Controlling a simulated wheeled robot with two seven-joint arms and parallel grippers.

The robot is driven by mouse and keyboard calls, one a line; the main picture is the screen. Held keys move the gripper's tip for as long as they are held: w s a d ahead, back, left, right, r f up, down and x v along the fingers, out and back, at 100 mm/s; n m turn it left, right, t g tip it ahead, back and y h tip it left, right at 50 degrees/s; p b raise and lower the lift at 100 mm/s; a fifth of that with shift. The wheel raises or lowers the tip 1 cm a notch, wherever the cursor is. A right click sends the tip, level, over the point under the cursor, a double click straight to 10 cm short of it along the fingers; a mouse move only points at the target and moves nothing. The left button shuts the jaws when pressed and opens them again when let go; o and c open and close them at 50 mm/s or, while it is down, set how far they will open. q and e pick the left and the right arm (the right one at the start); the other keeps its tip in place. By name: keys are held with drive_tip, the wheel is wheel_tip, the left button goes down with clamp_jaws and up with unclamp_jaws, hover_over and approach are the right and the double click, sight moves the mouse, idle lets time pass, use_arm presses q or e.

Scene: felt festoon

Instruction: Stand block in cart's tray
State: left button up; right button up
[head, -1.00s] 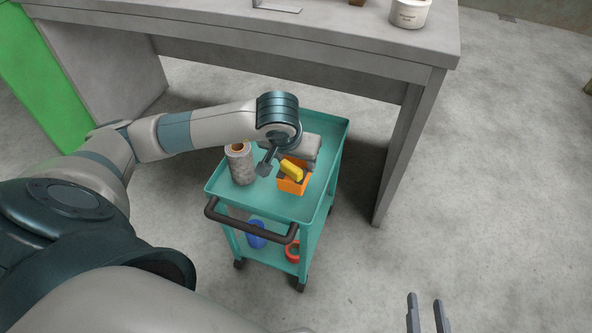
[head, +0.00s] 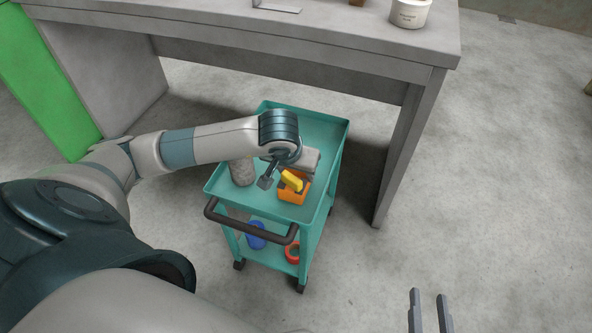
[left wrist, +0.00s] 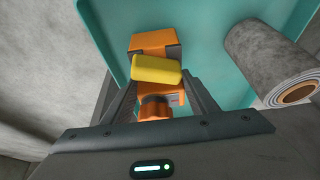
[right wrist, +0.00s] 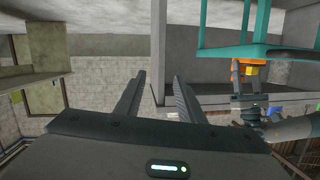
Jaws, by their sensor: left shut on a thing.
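An orange block (head: 292,195) with a yellow piece (head: 291,181) across it is over the front right part of the cart's teal tray (head: 325,128). My left gripper (head: 277,177) is shut on the orange part. In the left wrist view the orange block (left wrist: 152,42) and the yellow piece (left wrist: 157,69) show beyond and between the fingers (left wrist: 160,97). I cannot tell whether the block's base touches the tray. My right gripper (head: 429,311) is open and empty, away from the cart, and its fingers show apart in the right wrist view (right wrist: 157,88).
A grey roll (head: 242,173) stands in the tray left of the block. A grey folded piece (head: 308,160) lies behind it. The dark handle (head: 250,222) is at the front. A blue item (head: 256,236) and red ring (head: 292,252) are on the lower shelf. A grey table (head: 300,40) stands behind.

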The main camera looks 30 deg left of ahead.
drive_tip(key=shift+r, duration=0.1)
use_arm(q)
drive_tip(key=shift+f, duration=0.15)
drive_tip(key=o, duration=1.3)
use_arm(e)
drive_tip(key=shift+a+r+t+y, duration=0.25)
drive_tip(key=shift+r+t+y, duration=0.05)
drive_tip(key=shift+r, duration=0.2)
drive_tip(key=shift+d+f, duration=0.1)
use_arm(q)
drive_tip(key=shift+s+r, duration=0.1)
drive_tip(key=shift+r, duration=0.4)
drive_tip(key=p+v, duration=0.1)
drive_tip(key=v, duration=0.9)
drive_tip(key=shift+p, duration=0.3)
drive_tip(key=shift+s+d+r, duration=0.1)
drive_tip(key=shift+s+r, duration=0.25)
drive_tip(key=shift+r, duration=0.2)
use_arm(e)
wheel_tip(320, 180, down, 6)
drive_tip(key=s+d+g+h, duration=0.1)
drive_tip(key=s+d+g, duration=0.1)
drive_tip(key=g, duration=0.2)
drive_tip(key=shift+s+f+h, duration=0.15)
drive_tip(key=shift+h, duration=0.15)
